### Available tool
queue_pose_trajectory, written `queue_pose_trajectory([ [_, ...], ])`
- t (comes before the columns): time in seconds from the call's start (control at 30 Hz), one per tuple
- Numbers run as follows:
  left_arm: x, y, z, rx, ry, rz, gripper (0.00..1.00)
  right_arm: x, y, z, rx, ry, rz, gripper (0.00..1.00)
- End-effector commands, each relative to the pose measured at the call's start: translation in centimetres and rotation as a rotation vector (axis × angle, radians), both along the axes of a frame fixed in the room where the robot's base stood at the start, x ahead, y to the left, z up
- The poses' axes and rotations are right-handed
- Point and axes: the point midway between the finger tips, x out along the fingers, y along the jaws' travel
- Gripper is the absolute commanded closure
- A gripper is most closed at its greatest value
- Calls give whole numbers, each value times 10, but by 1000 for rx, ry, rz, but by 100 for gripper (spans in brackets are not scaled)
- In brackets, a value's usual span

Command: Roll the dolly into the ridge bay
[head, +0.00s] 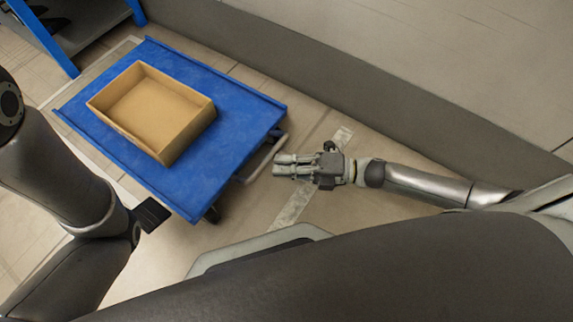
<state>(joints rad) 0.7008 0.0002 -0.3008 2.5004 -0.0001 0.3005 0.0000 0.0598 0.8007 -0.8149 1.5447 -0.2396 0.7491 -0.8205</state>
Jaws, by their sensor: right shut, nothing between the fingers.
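The dolly (235,112) is a flat blue platform on casters, at the upper left of the head view. A pale metal handle (267,157) sticks out from its right side, and a dark caster (212,214) shows under its near corner. My right gripper (283,165) is shut and empty, its fingers pointing left toward the handle. The fingertips look close to the handle; I cannot tell whether they touch it. My left arm comes in at the left, but its gripper is not visible. I cannot tell which area is the ridge bay.
An open, empty tan box (190,133) sits on the dolly. A long grey wall (330,85) runs diagonally behind it. A blue-framed rack (45,38) stands at the upper left. A worn pale floor strip (291,207) lies below my right gripper. The floor around the gripper is clear.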

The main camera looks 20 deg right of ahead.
Motion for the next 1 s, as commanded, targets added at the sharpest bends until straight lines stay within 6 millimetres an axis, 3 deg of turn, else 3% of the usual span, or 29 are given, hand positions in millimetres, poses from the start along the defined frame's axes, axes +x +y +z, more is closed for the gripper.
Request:
queue_pose_trajectory([
  [1.0,1,0,-7,0,1,1,3,33,25,1,2,-1,-1,100],
])
